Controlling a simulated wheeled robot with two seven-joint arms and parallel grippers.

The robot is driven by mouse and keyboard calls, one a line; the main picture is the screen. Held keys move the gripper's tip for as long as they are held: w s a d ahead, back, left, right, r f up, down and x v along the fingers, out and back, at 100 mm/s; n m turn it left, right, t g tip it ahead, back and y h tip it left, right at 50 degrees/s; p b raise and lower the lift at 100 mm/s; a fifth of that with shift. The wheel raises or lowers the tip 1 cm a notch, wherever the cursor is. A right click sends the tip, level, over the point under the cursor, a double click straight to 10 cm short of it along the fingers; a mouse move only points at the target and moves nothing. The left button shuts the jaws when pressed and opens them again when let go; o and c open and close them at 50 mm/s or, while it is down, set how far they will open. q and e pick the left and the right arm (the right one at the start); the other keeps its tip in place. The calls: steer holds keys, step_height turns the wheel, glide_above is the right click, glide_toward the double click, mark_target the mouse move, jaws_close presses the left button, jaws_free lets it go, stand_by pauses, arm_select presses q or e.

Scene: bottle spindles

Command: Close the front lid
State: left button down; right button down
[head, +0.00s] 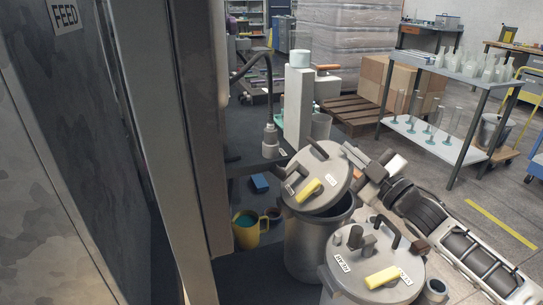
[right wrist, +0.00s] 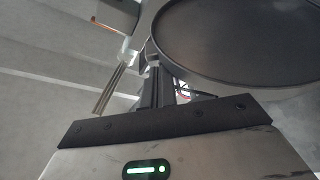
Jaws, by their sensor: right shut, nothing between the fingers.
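Two grey metal drums stand side by side. The farther drum (head: 308,245) has a round lid (head: 318,172) tilted up on its far side, with a black handle and a yellow tag; the dark drum mouth shows below it. The nearer drum has its lid (head: 373,262) lying on top, also with a handle and a yellow tag. I cannot surely read the labels to tell which is front. My right gripper (head: 358,160) is at the right edge of the tilted lid, shut and empty. In the right wrist view a large dark disc (right wrist: 240,40) sits above the shut fingers (right wrist: 152,82). My left gripper is out of view.
A yellow mug (head: 246,232) and a blue block (head: 260,183) are on the shelf at left. A white column (head: 298,105) stands on the bench behind. A tall FEED cabinet (head: 62,110) blocks the left side. A cart with bottles (head: 455,100) stands at right.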

steer(key=shift+w+d+f+m, duration=0.2)
steer(key=shift+d+f+m, duration=0.4)
steer(key=shift+m, duration=0.1)
steer(key=shift+r, duration=0.1)
